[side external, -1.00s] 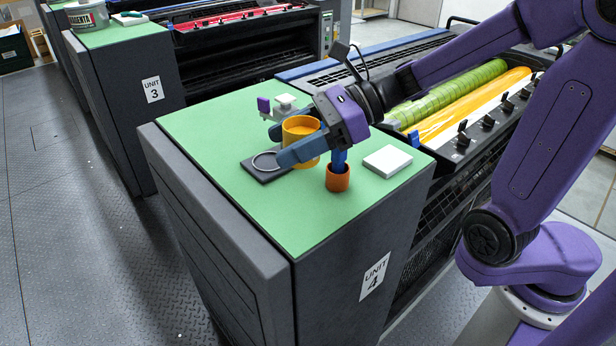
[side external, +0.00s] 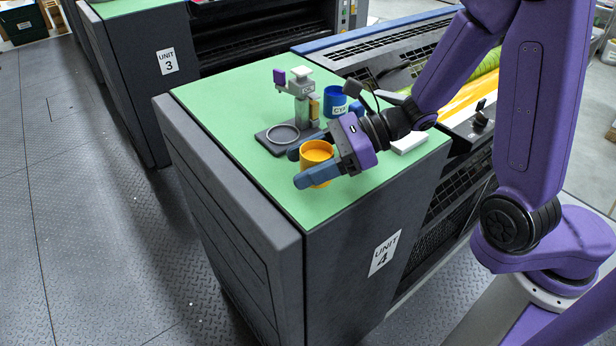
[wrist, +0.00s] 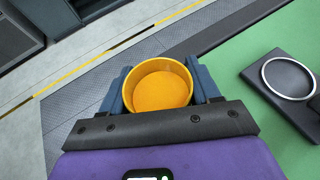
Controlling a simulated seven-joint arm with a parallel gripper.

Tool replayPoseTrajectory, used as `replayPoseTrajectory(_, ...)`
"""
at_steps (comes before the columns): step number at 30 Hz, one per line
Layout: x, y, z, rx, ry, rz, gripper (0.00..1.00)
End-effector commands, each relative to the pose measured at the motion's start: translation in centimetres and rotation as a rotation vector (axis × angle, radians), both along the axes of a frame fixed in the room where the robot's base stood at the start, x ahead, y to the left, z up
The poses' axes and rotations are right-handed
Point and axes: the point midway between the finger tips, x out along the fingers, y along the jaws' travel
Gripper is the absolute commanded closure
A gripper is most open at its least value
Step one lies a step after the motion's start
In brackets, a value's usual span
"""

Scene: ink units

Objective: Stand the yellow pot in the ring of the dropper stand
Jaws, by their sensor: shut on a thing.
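The yellow pot (side external: 319,176) is held upright between the blue fingers of my gripper (side external: 302,167), near the front edge of the green top. In the wrist view the yellow pot (wrist: 160,87) sits between both fingers, with its open rim towards the camera. The dropper stand (side external: 301,104) is grey, with a dark base plate and an upright post. Its ring (side external: 283,135) is empty and lies behind and to the left of the pot. In the wrist view the ring (wrist: 288,78) is at the right, apart from the pot.
A blue pot (side external: 335,101) with a label stands behind the stand's right side. A white block (side external: 408,142) lies right of my gripper. The green top (side external: 225,110) is clear at the left. In the wrist view, grey floor shows beyond the top's edge.

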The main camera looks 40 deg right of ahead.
Motion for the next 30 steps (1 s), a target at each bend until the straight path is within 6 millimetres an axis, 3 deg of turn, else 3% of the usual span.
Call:
replayPoseTrajectory(12,0.0,0.0,-3.5,0.003,0.001,-0.002,0.93)
replayPoseTrajectory(28,0.0,0.0,-4.2,0.002,-0.001,-0.001,0.93)
replayPoseTrajectory(29,0.0,0.0,-4.2,0.000,0.001,0.000,0.32)
replayPoseTrajectory(30,0.0,0.0,-4.2,0.000,0.000,0.000,0.19)
